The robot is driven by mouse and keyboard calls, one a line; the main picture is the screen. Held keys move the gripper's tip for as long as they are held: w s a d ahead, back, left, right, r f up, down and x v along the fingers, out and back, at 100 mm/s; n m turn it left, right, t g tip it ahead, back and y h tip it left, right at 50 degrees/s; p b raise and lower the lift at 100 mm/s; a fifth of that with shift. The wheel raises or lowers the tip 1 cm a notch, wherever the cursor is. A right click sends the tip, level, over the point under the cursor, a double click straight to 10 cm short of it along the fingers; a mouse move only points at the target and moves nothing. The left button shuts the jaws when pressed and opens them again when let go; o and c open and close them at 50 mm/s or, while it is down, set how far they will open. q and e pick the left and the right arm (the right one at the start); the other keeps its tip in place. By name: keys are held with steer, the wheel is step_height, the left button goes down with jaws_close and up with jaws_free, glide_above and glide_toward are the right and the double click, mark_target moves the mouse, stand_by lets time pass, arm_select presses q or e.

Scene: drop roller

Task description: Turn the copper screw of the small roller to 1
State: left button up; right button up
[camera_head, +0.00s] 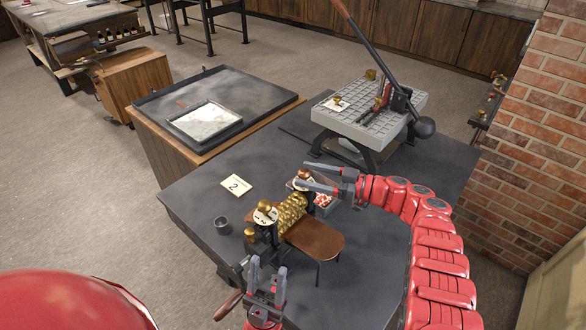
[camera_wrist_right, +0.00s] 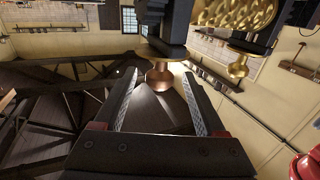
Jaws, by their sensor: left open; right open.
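The small roller (camera_head: 288,213) with its patterned brass cylinder stands on the dark table, with a round pale dial (camera_head: 265,212) at its near end and another dial (camera_head: 299,184) at its far end. My right gripper (camera_head: 306,175) is at the far dial. In the right wrist view the copper screw (camera_wrist_right: 159,74) sits between its open fingertips, with gaps on both sides. A brass screw (camera_wrist_right: 237,66) shows to the right there. My left gripper (camera_head: 267,275) is open and empty at the roller's near end. The dial readings are too small to read surely.
A card marked 2 (camera_head: 236,186) and a small dark cup (camera_head: 222,225) lie left of the roller. A brown wooden board (camera_head: 318,240) and a box of red and white pieces (camera_head: 324,203) are to its right. A lever press (camera_head: 372,112) stands behind.

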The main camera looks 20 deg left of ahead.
steer(key=shift+a+b, duration=0.45)
steer(key=shift+a, duration=1.9)
steer(key=shift+c, duration=0.3)
jaws_close()
